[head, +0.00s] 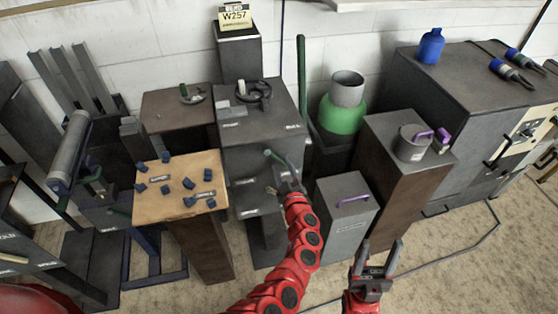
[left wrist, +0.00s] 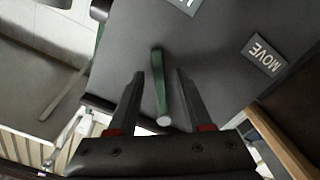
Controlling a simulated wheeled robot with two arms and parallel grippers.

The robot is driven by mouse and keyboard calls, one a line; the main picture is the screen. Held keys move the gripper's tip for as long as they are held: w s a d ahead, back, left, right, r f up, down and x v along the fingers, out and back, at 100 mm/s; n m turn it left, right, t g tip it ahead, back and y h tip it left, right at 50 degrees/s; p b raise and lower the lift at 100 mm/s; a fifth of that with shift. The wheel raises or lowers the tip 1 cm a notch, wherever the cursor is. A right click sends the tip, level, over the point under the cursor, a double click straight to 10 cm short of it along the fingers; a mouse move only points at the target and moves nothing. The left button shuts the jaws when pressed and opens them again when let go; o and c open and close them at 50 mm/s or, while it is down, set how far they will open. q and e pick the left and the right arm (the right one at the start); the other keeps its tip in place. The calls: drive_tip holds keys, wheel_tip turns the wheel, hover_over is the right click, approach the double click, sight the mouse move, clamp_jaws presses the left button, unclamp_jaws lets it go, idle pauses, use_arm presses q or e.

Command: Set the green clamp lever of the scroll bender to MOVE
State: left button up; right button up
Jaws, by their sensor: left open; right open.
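The green clamp lever (left wrist: 160,85) is a short green bar with a pale round end. In the left wrist view it stands out from the dark face of the scroll bender (left wrist: 215,45) between my spread fingers, with a gap on each side. The MOVE label (left wrist: 263,55) is on that face, right of the lever. My right gripper (head: 377,255) is open and empty over the floor.
A wooden-topped stand (head: 165,203) with several small blue pieces is to the left. A grey box with a purple handle (head: 345,220) stands close to the right of my left arm. A brown pedestal (head: 385,175) is beyond it. Floor is clear at the lower right.

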use_arm(q)
drive_tip(key=shift+w+a, duration=0.15)
drive_tip(key=shift+w, duration=0.2)
drive_tip(key=shift+r, duration=0.1)
drive_tip(key=shift+c, duration=0.3)
clamp_jaws()
idle(0.9)
